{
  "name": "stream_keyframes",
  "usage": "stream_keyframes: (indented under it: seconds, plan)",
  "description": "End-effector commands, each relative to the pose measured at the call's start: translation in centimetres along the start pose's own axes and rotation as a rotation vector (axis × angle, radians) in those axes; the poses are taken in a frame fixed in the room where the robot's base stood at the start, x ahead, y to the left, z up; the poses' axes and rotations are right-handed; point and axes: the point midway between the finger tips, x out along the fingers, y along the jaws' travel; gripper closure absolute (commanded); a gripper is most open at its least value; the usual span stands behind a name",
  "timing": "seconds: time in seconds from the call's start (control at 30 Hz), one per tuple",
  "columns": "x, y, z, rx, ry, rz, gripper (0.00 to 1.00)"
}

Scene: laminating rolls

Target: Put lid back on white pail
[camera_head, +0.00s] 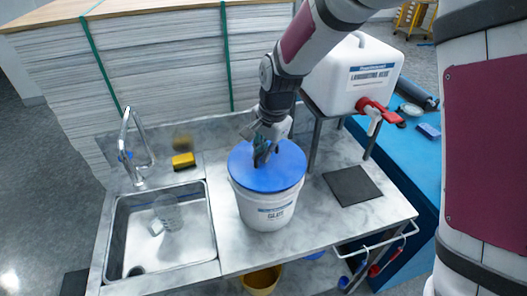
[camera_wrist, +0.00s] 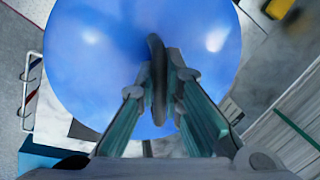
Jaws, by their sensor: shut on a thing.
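The white pail (camera_head: 265,210) stands upright on the counter, with a blue label reading "GLUE" on its front. The round blue lid (camera_head: 285,175) is over the pail's mouth and covers it from this view. I cannot tell whether it is pressed down or slightly above the rim. My gripper (camera_head: 262,158) points down at the middle of the lid, shut on its grip. In the wrist view the lid (camera_wrist: 90,60) fills the upper middle, and my gripper's fingers (camera_wrist: 163,85) close around a dark upright grip (camera_wrist: 157,75).
A sink (camera_head: 165,235) with a tap (camera_head: 132,150) and a clear cup inside is at left. A yellow sponge (camera_head: 183,160) lies behind it. A dark square mat (camera_head: 352,186) is to the right. A white glue tank (camera_head: 355,78) with a red tap stands behind. Stacked sheets (camera_head: 160,60) line the back.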

Motion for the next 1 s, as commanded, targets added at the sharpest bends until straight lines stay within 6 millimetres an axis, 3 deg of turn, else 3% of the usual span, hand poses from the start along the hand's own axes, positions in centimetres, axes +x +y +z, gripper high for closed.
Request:
stream_keyframes:
  seconds: [0.97,1.0]
  plan:
    - [0.05,-0.01,0.00,0.000,0.000,0.000,1.00]
    - [0.05,-0.01,0.01,0.000,0.000,0.000,0.83]
